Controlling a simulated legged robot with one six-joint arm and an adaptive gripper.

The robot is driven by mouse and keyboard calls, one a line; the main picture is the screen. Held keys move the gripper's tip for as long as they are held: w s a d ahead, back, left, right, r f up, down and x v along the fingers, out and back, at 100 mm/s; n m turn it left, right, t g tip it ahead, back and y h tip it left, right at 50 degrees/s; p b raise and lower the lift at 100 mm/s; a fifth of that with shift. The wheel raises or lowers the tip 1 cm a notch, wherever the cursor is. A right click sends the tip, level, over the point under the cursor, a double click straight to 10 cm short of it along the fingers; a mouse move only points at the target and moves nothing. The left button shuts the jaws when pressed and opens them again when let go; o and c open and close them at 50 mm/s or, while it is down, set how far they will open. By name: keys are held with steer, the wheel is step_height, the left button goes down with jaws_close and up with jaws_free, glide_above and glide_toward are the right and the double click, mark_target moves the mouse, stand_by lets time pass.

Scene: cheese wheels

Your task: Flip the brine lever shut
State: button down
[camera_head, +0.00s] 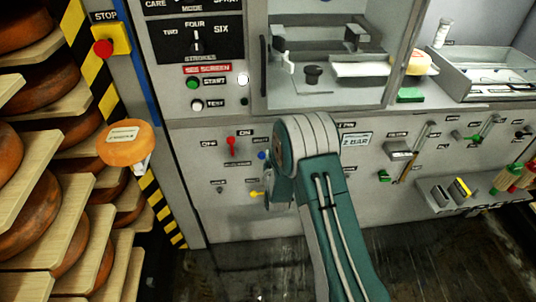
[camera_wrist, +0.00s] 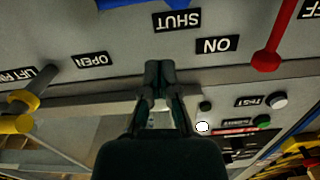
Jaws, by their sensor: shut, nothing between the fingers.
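In the head view a small blue handle (camera_head: 262,155) shows on the grey panel just left of my arm, which hides the panel behind it. No brine label is readable, so I cannot tell for sure which lever is the brine lever. The wrist view is upside down and shows a SHUT label (camera_wrist: 177,20) just beyond my gripper (camera_wrist: 160,68) and an OPEN label (camera_wrist: 89,60) to the left. My gripper is shut and empty in front of the panel.
A red lever (camera_wrist: 268,58) stands by an ON label; it also shows in the head view (camera_head: 231,146). A yellow lever (camera_head: 256,194) sits lower. A red stop button (camera_head: 103,47) and cheese shelves (camera_head: 60,215) are left. Several other levers and a tray (camera_head: 490,72) are right.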

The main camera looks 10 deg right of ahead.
steer(key=s, duration=0.7)
steer(key=shift+s+r, duration=0.2)
